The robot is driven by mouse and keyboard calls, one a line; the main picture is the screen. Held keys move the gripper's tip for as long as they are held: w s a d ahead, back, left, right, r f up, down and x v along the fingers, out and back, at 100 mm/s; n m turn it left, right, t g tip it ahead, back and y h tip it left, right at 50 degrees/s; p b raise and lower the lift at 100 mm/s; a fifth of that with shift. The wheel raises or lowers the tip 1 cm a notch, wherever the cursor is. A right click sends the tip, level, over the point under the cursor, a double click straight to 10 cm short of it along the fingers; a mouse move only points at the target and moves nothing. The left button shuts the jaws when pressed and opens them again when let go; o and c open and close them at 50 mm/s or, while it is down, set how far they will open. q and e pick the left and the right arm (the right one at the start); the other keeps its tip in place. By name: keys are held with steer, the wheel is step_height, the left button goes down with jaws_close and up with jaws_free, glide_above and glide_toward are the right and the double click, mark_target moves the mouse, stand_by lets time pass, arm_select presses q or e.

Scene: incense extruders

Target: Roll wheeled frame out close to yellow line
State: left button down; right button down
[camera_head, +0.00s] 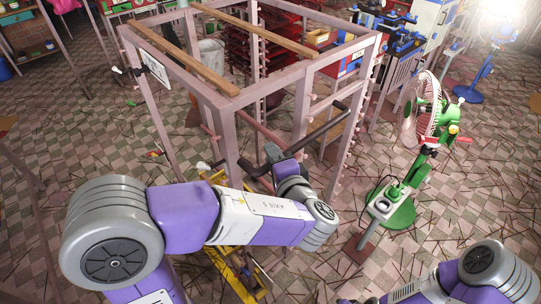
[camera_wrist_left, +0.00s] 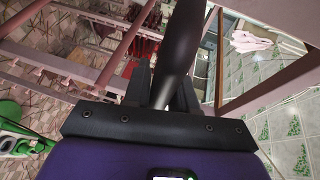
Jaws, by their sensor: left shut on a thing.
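The wheeled frame (camera_head: 220,98) is a tall, pale pinkish metal rack with wooden slats on top, standing upright at the centre. A dark handle bar (camera_head: 335,122) sticks out from its near side. My left gripper (camera_head: 272,156) is at this bar, and the left wrist view shows its fingers (camera_wrist_left: 165,90) shut around the thick black bar (camera_wrist_left: 186,35). The frame's wheels are hidden behind my left arm. My right gripper is out of view.
A green pedestal fan (camera_head: 428,112) stands right of the frame on a round base. Red racks (camera_head: 270,50) and blue machines (camera_head: 402,42) stand behind. Thin sticks litter the checkered floor (camera_head: 105,135).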

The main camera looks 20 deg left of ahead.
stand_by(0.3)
arm_select(q)
steer(key=c, duration=1)
jaws_free()
steer(key=p+v, duration=0.1)
steer(key=v, duration=0.6)
steer(key=shift+s+d, duration=0.15)
steer(key=shift+s, duration=0.1)
